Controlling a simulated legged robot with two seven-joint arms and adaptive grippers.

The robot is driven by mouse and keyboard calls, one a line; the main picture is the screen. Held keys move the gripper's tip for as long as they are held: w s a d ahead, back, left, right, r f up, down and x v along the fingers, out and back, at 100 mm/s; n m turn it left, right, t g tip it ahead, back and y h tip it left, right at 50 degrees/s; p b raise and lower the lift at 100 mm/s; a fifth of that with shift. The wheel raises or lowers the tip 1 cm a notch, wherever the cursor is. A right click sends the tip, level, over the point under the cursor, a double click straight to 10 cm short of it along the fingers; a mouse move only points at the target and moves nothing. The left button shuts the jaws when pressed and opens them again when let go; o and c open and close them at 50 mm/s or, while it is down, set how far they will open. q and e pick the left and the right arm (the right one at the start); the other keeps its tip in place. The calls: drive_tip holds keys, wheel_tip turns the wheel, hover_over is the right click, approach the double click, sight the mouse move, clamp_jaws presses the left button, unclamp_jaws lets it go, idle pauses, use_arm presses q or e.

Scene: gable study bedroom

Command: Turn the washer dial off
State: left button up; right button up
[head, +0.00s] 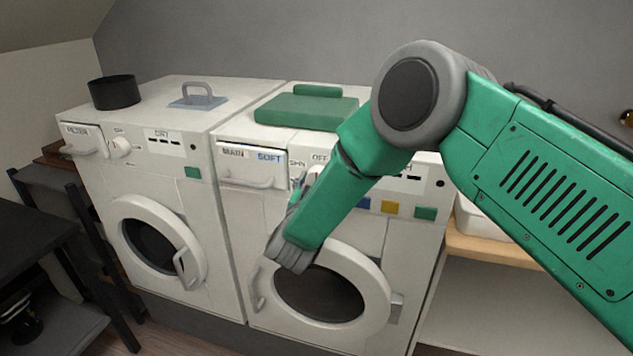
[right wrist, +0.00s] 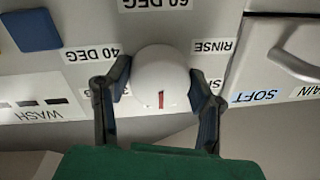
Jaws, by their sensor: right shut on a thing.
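The washer (head: 400,285) is the white front-loader on the right, with a green board on top. Its dial (right wrist: 160,75) is a white round knob with a short red mark, seen close up in the right wrist view. The panel appears upside down there, and the red mark lies on the knob's lower half in that picture. My right gripper (right wrist: 160,92) is shut on the dial, one finger on each side. In the head view my green forearm hides most of the dial. Labels 60 DEG, 40 DEG and RINSE surround it; others are partly covered. My left gripper is not in view.
A dryer (head: 225,245) stands left of the washer, with a black pot (head: 114,93) on top. The washer's detergent drawer (head: 250,168) is beside the dial. A green board (head: 305,112) lies on the washer. A wooden shelf (head: 480,248) is at right.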

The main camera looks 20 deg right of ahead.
drive_tip(key=shift+s+a+f, duration=0.1)
drive_tip(key=shift+s+f, duration=0.05)
drive_tip(key=shift+f, duration=0.3)
drive_tip(key=o, duration=1.2)
drive_tip(key=shift+c, duration=0.2)
drive_tip(key=shift+w, duration=0.2)
drive_tip(key=shift+r, duration=0.1)
drive_tip(key=v, duration=1.2)
drive_tip(key=shift+a, duration=0.1)
